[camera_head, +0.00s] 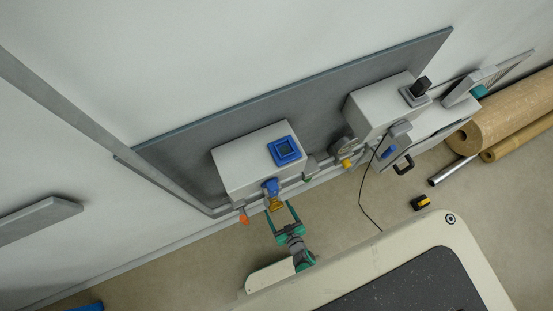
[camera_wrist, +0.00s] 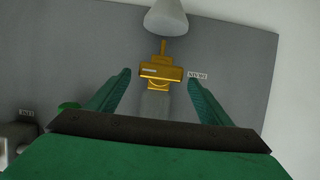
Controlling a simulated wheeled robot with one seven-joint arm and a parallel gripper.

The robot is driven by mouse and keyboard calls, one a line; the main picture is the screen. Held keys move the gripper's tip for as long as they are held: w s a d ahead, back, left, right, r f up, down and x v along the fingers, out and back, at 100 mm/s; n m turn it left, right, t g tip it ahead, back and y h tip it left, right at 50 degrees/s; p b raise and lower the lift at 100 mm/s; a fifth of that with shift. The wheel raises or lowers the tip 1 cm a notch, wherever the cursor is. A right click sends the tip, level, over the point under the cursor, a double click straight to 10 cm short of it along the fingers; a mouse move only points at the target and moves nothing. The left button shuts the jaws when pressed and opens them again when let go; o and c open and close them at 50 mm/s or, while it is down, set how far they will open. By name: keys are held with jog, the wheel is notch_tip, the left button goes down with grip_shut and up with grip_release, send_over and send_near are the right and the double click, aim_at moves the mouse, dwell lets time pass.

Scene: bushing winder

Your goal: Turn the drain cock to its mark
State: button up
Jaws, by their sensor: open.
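A yellow cock handle (camera_wrist: 161,72) with a short upright stem sits in front of the grey panel in the wrist view. A small label (camera_wrist: 197,76) is right of it, too small to read surely. In the head view the yellow handle (camera_head: 275,205) shows below a blue part (camera_head: 270,187) at the front of a pale box. My gripper (camera_head: 279,208) has green fingers and is open. In the wrist view the fingers of my gripper (camera_wrist: 159,76) stand on either side of the handle, with gaps showing. The frames do not clearly show which mark belongs to the handle.
An orange part (camera_head: 243,216) hangs left of the yellow handle. A pale box (camera_head: 250,160) with a blue-framed display is above it. A yellow knob (camera_head: 347,163) and a black cable (camera_head: 363,195) are to the right. Brown rolls (camera_head: 505,115) lie at far right.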

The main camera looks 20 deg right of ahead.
aim_at(276, 207)
jog(key=shift+x, duration=1.35)
jog(key=shift+c, duration=0.5)
jog(key=c, duration=0.9)
jog(key=shift+c, duration=0.2)
jog(key=shift+a+f+n+h, duration=0.1)
jog(key=shift+a+n+h, duration=0.1)
jog(key=shift+n+h, duration=1.05)
jog(key=shift+s+n+y, duration=0.1)
jog(key=shift+n+y, duration=0.15)
jog(key=o, duration=1)
